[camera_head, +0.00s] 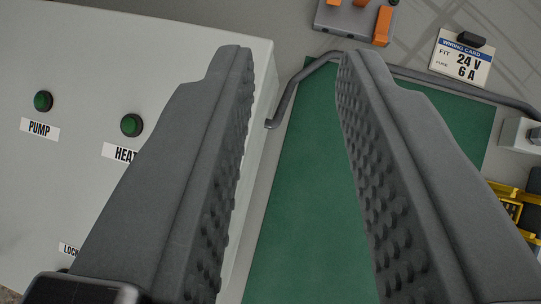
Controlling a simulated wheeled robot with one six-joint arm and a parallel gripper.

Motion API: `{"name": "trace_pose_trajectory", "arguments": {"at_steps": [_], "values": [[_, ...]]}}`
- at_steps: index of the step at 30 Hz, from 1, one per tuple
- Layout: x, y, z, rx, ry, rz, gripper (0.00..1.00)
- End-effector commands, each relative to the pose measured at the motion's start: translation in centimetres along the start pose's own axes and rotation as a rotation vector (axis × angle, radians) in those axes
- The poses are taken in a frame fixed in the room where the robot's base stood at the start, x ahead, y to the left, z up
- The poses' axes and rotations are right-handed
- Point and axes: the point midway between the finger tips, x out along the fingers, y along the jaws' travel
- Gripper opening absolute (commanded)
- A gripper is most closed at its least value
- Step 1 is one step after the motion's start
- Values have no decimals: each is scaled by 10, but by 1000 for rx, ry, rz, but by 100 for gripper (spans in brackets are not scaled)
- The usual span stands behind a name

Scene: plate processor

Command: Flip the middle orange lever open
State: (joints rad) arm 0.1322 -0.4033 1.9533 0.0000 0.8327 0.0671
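Orange levers show at the top edge of the view, on a grey block (340,20). One orange lever (383,27) is mostly in view at the block's right side. A second orange piece (361,3) is cut off by the top edge. I cannot tell which of them is the middle lever. My gripper (295,52) is open, with its two dark ridged fingers wide apart and nothing between them. The levers lie beyond the fingertips, up and to the right, apart from the gripper.
A pale cabinet (75,70) with green PUMP (43,101) and HEAT (131,125) buttons fills the left. A bent grey bar (420,76) crosses a green panel (300,190). A wiring card (462,62) stands upper right. Yellow parts (512,208) sit at the right edge.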

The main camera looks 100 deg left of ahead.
Motion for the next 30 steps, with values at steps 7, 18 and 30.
{"name": "trace_pose_trajectory", "arguments": {"at_steps": [7, 18, 30], "values": [[-1, -1, 2, -2, 8, -2, 25], [0, 0, 1, -1, 5, -1, 25], [42, 18, -39, 44, -199, 38, 25]]}}
